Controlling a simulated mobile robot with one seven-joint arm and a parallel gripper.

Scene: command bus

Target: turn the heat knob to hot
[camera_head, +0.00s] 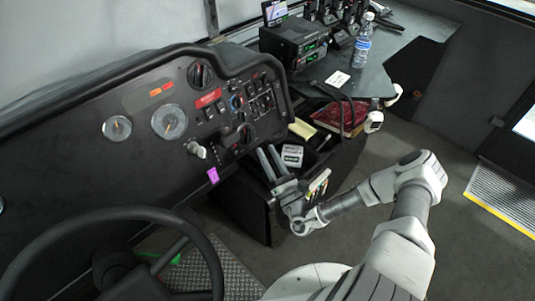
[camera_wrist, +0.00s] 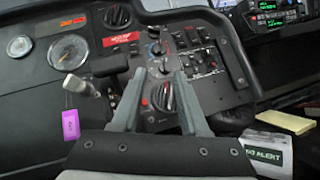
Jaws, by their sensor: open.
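The black dashboard panel (camera_head: 225,115) carries several knobs and switches. A small knob with blue and red marks (camera_head: 236,103) sits in its right part and shows in the wrist view (camera_wrist: 155,49). A larger dark round knob (camera_head: 245,133) sits below it. In the wrist view this larger knob (camera_wrist: 164,96) appears between my fingers. I cannot read the labels, so which one is the heat knob is not certain. My gripper (camera_head: 268,151) is open and empty, with its fingers (camera_wrist: 158,77) pointing at the panel, apparently short of it.
A steering wheel (camera_head: 120,212) stands at the lower left. A white lever (camera_head: 196,149) and a purple tag (camera_wrist: 70,125) are left of the knobs. A black bin (camera_head: 335,178) with papers and a white box (camera_wrist: 265,150) is close on the right. A bottle (camera_head: 363,42) stands on the counter.

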